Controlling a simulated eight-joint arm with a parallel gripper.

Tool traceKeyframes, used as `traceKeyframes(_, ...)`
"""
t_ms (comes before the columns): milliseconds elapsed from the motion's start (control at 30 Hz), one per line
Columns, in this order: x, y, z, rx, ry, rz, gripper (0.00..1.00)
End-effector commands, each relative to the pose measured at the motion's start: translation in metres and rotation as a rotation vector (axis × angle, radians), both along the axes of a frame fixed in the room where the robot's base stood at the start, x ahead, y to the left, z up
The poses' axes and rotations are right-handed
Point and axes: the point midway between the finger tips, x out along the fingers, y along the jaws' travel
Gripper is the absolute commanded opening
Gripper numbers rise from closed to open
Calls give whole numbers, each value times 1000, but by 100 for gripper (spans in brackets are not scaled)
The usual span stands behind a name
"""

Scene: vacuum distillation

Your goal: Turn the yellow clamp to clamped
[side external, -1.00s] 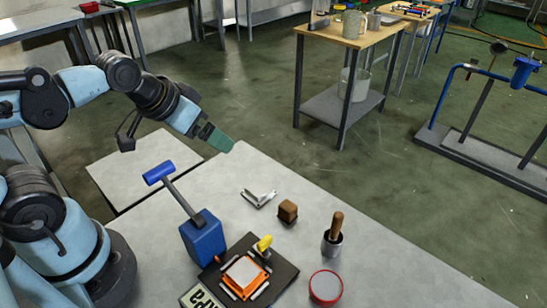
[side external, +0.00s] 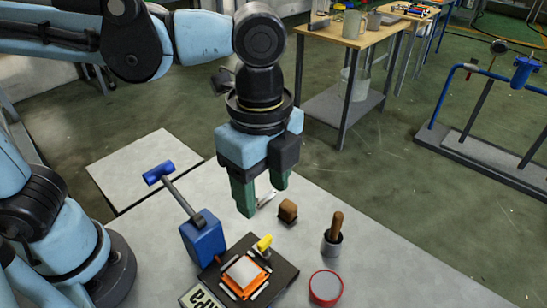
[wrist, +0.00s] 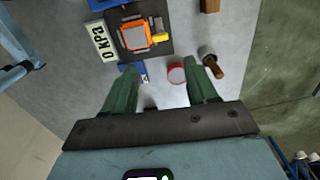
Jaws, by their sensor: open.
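The yellow clamp (side external: 264,243) stands upright at the back edge of an orange-framed plate (side external: 240,283) on a dark base in the side view. In the wrist view the yellow clamp (wrist: 160,37) lies just right of the orange frame (wrist: 124,38). My gripper (side external: 263,195) points down, open and empty, above the table and behind the clamp in the side view. In the wrist view its two green fingers (wrist: 168,70) are spread wide, with the clamp beyond their tips. Nothing is between them in contact.
A blue box with a lever (side external: 203,238) stands left of the base. A brown block (side external: 287,211), a dark cup with a wooden handle (side external: 333,240) and a red-rimmed round dish (side external: 326,287) stand to the right. A metal piece is partly hidden behind my gripper.

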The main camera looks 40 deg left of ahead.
Motion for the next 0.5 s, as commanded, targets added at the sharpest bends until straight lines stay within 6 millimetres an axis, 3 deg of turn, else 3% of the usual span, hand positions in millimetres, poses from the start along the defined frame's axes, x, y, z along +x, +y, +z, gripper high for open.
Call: traceKeyframes(500,1,0,-63,-2,-1,4,57)
